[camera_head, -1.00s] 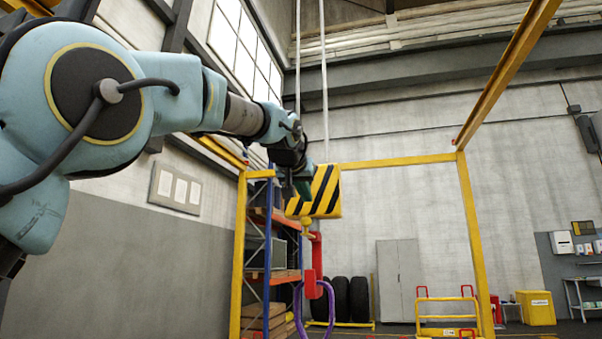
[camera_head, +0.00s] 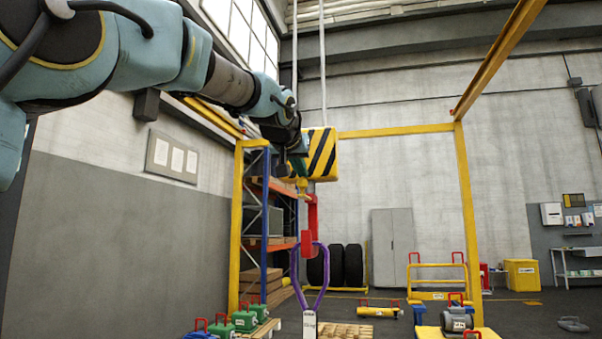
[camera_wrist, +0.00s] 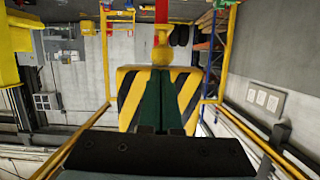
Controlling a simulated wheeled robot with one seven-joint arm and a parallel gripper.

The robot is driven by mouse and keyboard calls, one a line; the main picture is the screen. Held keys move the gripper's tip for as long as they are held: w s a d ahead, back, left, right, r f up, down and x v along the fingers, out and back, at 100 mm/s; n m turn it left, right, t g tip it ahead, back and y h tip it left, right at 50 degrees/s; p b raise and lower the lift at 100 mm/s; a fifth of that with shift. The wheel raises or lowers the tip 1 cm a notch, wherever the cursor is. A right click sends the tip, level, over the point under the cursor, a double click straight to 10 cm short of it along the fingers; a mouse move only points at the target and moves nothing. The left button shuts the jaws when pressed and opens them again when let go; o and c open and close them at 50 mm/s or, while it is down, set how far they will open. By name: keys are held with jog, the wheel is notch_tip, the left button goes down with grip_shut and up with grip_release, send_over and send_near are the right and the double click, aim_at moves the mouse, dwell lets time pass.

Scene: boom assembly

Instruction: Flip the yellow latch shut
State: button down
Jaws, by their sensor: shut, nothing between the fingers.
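A yellow-and-black striped hook block (camera_head: 322,155) hangs from cables, with a red hook (camera_head: 312,212) below it. It also shows upside down in the wrist view (camera_wrist: 190,88). A yellow piece (camera_wrist: 162,50) joins block and hook; I cannot clearly tell a separate yellow latch. A purple sling (camera_head: 321,285) hangs at the hook, with a white tag (camera_head: 309,325) low on it. My gripper (camera_wrist: 160,90) has dark green fingers, shut and empty, in front of the block's striped face. In the head view my gripper (camera_head: 298,170) is at the block's left; touching or apart is unclear.
Yellow gantry posts (camera_head: 468,230) and a blue-orange rack (camera_head: 265,225) stand around the hook. Green weights with red handles (camera_head: 243,320), a grey motor (camera_head: 456,318) and dark tyres (camera_head: 345,265) are low in view. The air right of the hook is clear.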

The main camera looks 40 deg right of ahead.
aim_at(302, 193)
jog(key=shift+s+a+f+t+h+b, duration=0.15)
jog(key=shift+f+h+b, duration=0.15)
jog(key=shift+b, duration=0.85)
jog(key=shift+a+f+t+h+b, duration=0.1)
jog(key=shift+f+t+h+b, duration=0.15)
jog(key=shift+b, duration=0.85)
jog(key=shift+f+b, duration=0.1)
jog(key=shift+b, duration=0.2)
jog(key=f+b, duration=0.1)
jog(key=b, duration=0.2)
jog(key=f+h+b, duration=0.1)
jog(key=b, duration=0.3)
jog(key=f+t+h+b, duration=0.1)
jog(key=b, duration=0.3)
jog(key=shift+s+a, duration=0.3)
jog(key=shift+a, duration=0.1)
jog(key=b, duration=0.3)
jog(key=f+t+h+b, duration=0.1)
jog(key=b, duration=0.3)
jog(key=shift+s+a+f+h, duration=0.15)
jog(key=shift+f+h, duration=0.05)
jog(key=shift+h, duration=0.05)
jog(key=shift+f+t+h+b, duration=0.2)
jog(key=shift+t+h+b, duration=0.15)
jog(key=shift+b, duration=0.9)
jog(key=shift+a+f+h+b, duration=0.1)
jog(key=shift+f+h+b, duration=0.2)
jog(key=shift+b, duration=0.7)
jog(key=shift+f+b, duration=0.15)
jog(key=shift+b, duration=0.35)
